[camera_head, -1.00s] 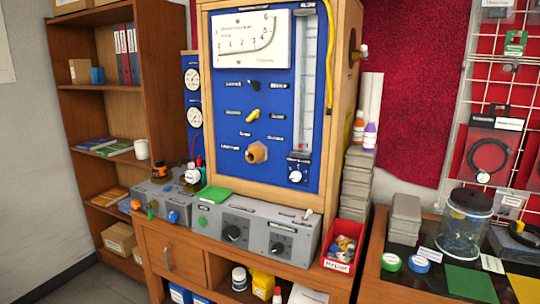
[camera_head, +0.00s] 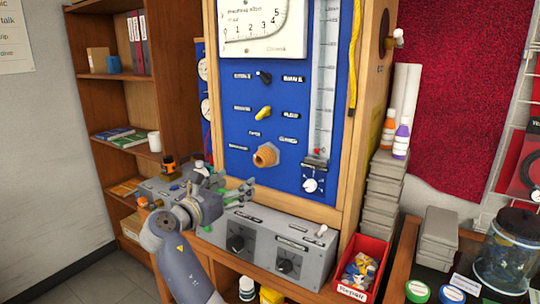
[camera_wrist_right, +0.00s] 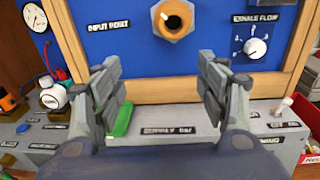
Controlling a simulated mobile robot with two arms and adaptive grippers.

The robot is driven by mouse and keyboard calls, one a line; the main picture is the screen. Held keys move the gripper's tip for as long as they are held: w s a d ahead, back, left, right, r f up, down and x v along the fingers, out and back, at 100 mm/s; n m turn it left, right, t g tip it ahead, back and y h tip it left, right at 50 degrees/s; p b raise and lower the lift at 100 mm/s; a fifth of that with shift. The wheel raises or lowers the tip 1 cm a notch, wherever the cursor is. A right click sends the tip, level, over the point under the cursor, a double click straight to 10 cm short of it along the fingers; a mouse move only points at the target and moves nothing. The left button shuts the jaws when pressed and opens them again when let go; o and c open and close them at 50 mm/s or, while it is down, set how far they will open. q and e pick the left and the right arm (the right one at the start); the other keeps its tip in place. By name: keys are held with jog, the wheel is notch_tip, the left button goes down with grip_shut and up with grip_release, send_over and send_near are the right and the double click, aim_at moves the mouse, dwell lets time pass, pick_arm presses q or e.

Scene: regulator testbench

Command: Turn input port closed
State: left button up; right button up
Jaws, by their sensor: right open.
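The input port (camera_head: 265,155) is an orange-brown hexagonal fitting low on the blue panel (camera_head: 236,130). Small labels sit beside and above it. In the wrist view the input port (camera_wrist_right: 184,31) shows at the top centre, with a dark round opening and a small white mark in it, right of an "INPUT PORT" label (camera_wrist_right: 108,25). My right gripper (camera_head: 241,192) is in front of the bench, below and left of the port in the head view. Its two fingers stand wide apart and empty in the wrist view (camera_wrist_right: 160,85), apart from the port. My left gripper is not in view.
A grey box with black knobs (camera_head: 262,246) lies below the panel. A yellow knob (camera_head: 263,113) and a black knob (camera_head: 264,77) sit above the port, a white flow dial (camera_head: 310,185) to its right. A red bin (camera_head: 374,250) and stacked grey boxes (camera_head: 383,205) stand right.

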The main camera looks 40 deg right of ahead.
aim_at(259, 161)
jog(key=shift+g+h, duration=0.4)
jog(key=shift+g, duration=0.1)
jog(key=d+r, duration=0.1)
jog(key=d, duration=0.1)
jog(key=d+r+p, duration=0.1)
jog(key=d, duration=0.1)
jog(key=d+r, duration=0.2)
jog(key=shift+w+d, duration=0.15)
jog(key=shift+w, duration=0.2)
jog(key=p+x, duration=0.1)
jog(key=x, duration=0.3)
jog(key=shift+f, duration=0.15)
jog(key=shift+w+d, duration=0.25)
jog(key=shift+d, duration=0.15)
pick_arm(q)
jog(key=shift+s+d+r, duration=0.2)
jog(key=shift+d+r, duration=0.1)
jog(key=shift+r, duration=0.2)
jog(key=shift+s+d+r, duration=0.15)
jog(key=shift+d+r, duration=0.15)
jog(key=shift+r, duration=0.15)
pick_arm(e)
jog(key=shift+d, duration=0.1)
jog(key=c, duration=1)
